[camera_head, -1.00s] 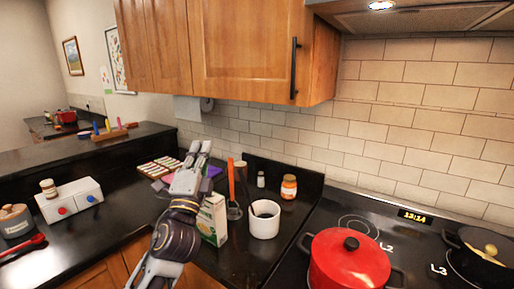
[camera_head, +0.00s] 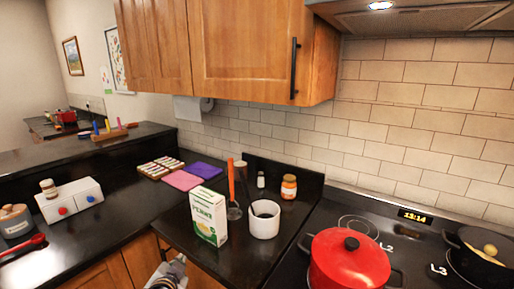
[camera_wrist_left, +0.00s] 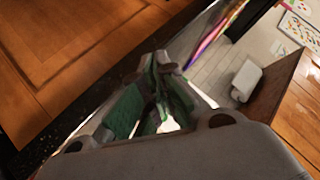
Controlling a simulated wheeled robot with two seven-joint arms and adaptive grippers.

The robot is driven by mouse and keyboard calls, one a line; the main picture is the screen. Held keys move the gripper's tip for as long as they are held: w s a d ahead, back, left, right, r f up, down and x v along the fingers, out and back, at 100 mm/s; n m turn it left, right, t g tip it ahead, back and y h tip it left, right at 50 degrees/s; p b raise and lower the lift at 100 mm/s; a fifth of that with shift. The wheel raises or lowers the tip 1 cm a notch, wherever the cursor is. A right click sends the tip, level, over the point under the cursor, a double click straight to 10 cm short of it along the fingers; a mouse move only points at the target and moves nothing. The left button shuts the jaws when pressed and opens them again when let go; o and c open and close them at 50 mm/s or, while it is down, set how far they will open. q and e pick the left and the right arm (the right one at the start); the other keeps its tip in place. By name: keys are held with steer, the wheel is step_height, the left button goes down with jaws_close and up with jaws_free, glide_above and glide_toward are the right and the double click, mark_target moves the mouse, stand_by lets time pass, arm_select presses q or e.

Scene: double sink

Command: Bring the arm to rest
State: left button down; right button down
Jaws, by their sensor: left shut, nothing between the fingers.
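My left gripper (camera_head: 172,270) shows only in part at the bottom edge of the head view, in front of the counter's front edge and below the counter top. In the left wrist view its fingers (camera_wrist_left: 160,70) with green inner pads come together, shut and empty. My right gripper is in neither view.
On the black counter (camera_head: 130,205) stand a green and white carton (camera_head: 208,216), a white cup (camera_head: 264,220) and an orange-lidded jar (camera_head: 289,187). Pink (camera_head: 183,180) and purple (camera_head: 205,170) mats lie behind. A red pot (camera_head: 349,262) sits on the stove at right.

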arm_select(q)
steer(key=s+d+f+n+g+h, duration=0.15)
steer(key=s+f+n+g, duration=0.25)
steer(key=s+f+g, duration=0.95)
steer(key=s+a+f+t, duration=0.1)
steer(key=s+f, duration=0.2)
steer(key=f, duration=0.8)
steer(key=s+a+f+t, duration=0.1)
steer(key=s+f, duration=0.1)
steer(key=f, duration=0.9)
steer(key=s+a+f+t, duration=0.1)
steer(key=s+f+t, duration=0.15)
steer(key=f, duration=0.95)
steer(key=s+a+f+g, duration=0.1)
steer(key=s+a+f, duration=0.3)
steer(key=s+f, duration=0.6)
steer(key=s+a+f, duration=0.3)
steer(key=s+f, duration=0.7)
steer(key=s, duration=0.1)
steer(key=shift+s+a+f+g, duration=0.25)
steer(key=shift+a+g, duration=0.15)
steer(key=shift+w, duration=0.1)
